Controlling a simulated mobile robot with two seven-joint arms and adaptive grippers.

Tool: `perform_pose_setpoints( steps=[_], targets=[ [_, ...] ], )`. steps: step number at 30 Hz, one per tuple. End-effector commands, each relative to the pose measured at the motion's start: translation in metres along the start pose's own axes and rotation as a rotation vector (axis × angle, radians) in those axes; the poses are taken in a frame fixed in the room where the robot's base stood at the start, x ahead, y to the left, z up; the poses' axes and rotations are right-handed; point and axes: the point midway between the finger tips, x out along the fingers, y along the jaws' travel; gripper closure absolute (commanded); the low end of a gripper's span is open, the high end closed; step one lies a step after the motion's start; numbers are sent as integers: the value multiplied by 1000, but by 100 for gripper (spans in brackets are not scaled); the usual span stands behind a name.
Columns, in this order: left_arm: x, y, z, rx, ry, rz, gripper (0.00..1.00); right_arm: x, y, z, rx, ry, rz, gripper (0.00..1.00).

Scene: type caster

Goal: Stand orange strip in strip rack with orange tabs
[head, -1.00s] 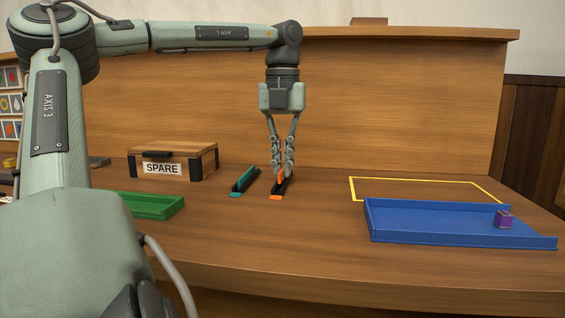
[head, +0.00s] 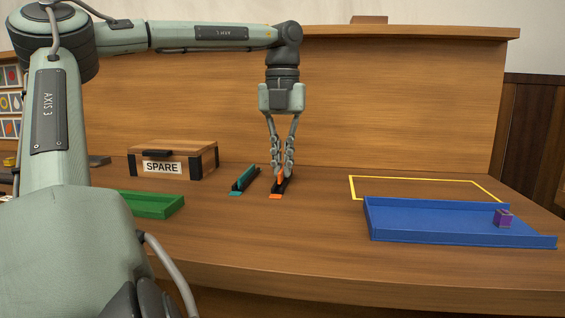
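The strip rack with orange tabs (head: 276,196) stands on the table, a dark narrow rack with an orange tab at its near end. My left gripper (head: 282,174) points straight down over this rack, its fingers close together on the orange strip (head: 281,180). The strip is at the rack, its lower part at the rack's level; how deep it sits is too small to tell. A second rack with teal tabs (head: 236,193) stands to the left and holds a teal strip (head: 245,177). My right gripper is not in view.
A wooden box marked SPARE (head: 172,161) and a green tray (head: 154,205) are on the left. A blue tray (head: 440,219) with a purple cube (head: 503,218) is on the right, before a yellow outline (head: 409,179). The table between racks and blue tray is clear.

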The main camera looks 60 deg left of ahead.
Motion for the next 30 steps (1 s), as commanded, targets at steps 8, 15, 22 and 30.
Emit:
perform_pose_setpoints(
  steps=[8, 15, 22, 30],
  targets=[
    [3, 0, 0, 0, 0, 0, 100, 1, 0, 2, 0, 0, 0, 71],
    [5, 0, 0, 0, 0, 0, 100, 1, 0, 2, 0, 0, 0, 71],
    [5, 0, 0, 0, 0, 0, 71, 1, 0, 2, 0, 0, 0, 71],
    [5, 0, 0, 0, 1, 0, 71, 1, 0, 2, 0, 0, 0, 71]
  ],
)
